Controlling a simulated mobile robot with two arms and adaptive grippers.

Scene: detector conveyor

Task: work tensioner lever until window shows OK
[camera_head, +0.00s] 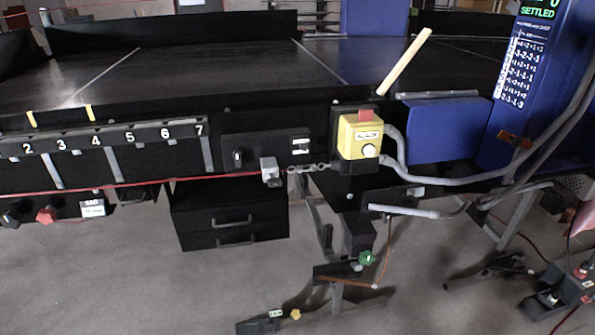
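A grey-tipped lever-like bar (403,211) sticks out to the right below the conveyor's front edge. I cannot be sure it is the tensioner lever. A red cord (130,188) runs along the front to a grey block (269,170), which a short chain (308,168) links toward a yellow box (360,137) with a red top and a round white button. A small white window or label (300,146) sits on the black panel left of the box. Its marks are too small to read. Neither of my grippers is in view.
A blue cabinet (540,75) with a green "SETTLED" display stands at right. Grey hoses (450,178) run from the box. Black drawers (230,212) hang below. Open floor lies at lower left.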

